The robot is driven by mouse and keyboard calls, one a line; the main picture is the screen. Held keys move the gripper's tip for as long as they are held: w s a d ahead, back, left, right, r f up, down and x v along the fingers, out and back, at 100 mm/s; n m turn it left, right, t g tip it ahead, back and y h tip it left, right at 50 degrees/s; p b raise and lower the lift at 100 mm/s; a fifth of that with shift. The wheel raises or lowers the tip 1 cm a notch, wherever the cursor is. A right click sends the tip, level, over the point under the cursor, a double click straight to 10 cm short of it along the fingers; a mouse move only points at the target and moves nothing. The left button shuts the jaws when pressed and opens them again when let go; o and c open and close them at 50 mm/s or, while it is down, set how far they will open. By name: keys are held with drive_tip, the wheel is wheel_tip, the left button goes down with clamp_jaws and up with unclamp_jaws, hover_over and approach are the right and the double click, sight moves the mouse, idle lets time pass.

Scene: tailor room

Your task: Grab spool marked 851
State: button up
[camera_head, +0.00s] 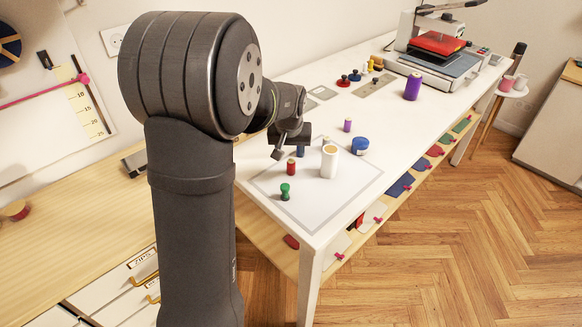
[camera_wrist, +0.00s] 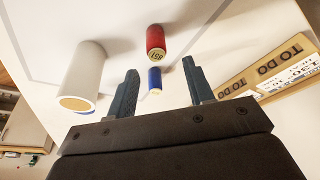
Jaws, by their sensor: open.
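The red spool (camera_wrist: 156,39) has a tan end label that reads 851, seen upside down in the wrist view. In the head view the red spool (camera_head: 291,168) stands on the pale mat at the table's near end. My gripper (camera_wrist: 160,68) is open and empty. In the wrist view a blue spool (camera_wrist: 155,77) appears between its fingers, and the red spool appears just past the fingertips. In the head view my gripper (camera_head: 288,150) is just behind the red spool, and its fingers are partly hidden.
A white cylinder (camera_head: 329,162) stands right of the red spool, and a green spool (camera_head: 285,192) stands in front. A round blue item (camera_head: 360,146) and a small purple spool (camera_head: 347,126) are farther right. A TO DO board (camera_wrist: 272,72) shows at right in the wrist view.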

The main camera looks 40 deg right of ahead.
sight(291, 164)
drive_tip(key=shift+s+x, duration=0.15)
drive_tip(key=shift+x, duration=1.6)
drive_tip(key=shift+s+x, duration=0.15)
drive_tip(key=shift+x, duration=1.6)
drive_tip(key=shift+a+f, duration=0.1)
drive_tip(key=shift+c, duration=0.5)
clamp_jaws()
